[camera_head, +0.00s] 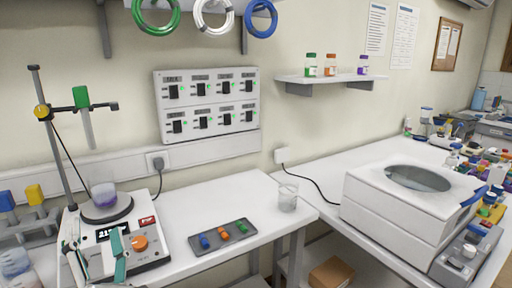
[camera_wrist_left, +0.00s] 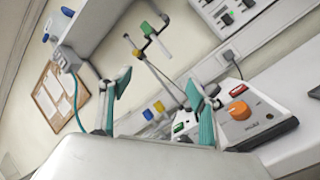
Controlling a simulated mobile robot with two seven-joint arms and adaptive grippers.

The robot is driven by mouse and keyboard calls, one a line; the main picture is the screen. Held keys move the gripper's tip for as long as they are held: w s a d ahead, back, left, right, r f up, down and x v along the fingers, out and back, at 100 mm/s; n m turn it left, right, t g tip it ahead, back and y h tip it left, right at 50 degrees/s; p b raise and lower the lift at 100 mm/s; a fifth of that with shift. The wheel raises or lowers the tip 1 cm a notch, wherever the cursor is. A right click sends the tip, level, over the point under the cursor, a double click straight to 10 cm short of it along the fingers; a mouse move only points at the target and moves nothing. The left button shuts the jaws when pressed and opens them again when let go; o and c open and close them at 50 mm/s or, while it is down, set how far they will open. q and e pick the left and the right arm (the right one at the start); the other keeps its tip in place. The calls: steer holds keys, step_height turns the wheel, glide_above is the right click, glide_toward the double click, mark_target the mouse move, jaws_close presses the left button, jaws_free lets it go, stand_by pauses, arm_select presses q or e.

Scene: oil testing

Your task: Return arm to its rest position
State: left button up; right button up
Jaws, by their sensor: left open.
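My left gripper (camera_head: 94,250) shows at the lower left of the head view, in front of the hotplate (camera_head: 150,256). Its two teal fingers stand apart with nothing between them. In the left wrist view my left gripper (camera_wrist_left: 157,88) is also open and empty, and the hotplate's orange knob (camera_wrist_left: 239,110) shows to the right of the fingers. I cannot tell whether a finger touches the hotplate. My right gripper is in neither view.
A stand (camera_head: 52,140) with a green clamp (camera_head: 81,97) rises behind the hotplate. A dark tray (camera_head: 197,247) with small coloured items and a glass beaker (camera_head: 287,198) are on the white bench. A white bath (camera_head: 394,222) stands at right. Bench between hotplate and beaker is mostly clear.

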arm_select(q)
steer(key=s+d+f+m+h, duration=0.1)
steer(key=d+f+m+h, duration=0.4)
steer(key=f+m, duration=0.35)
steer(key=d+f+m+g+h, duration=0.1)
steer(key=d+f+m+h, duration=0.3)
steer(key=f+m+h, duration=0.4)
steer(key=s+d+f+m+h, duration=0.1)
steer(key=d+f+m+h, duration=0.2)
steer(key=d+f+m, duration=0.5)
steer(key=s+a+f+m+g, duration=0.2)
steer(key=s+f+m, duration=0.1)
steer(key=f, duration=0.4)
steer(key=s+a+f+m+g+y, duration=0.1)
steer(key=s+a+f+m+g, duration=0.1)
steer(key=f, duration=0.6)
steer(key=s+a+f+m+g, duration=0.2)
steer(key=s+f+m+g, duration=0.2)
steer(key=s+f+m, duration=0.2)
steer(key=shift+s+a+f, duration=0.25)
steer(key=shift+a+f, duration=0.15)
steer(key=shift+f, duration=0.45)
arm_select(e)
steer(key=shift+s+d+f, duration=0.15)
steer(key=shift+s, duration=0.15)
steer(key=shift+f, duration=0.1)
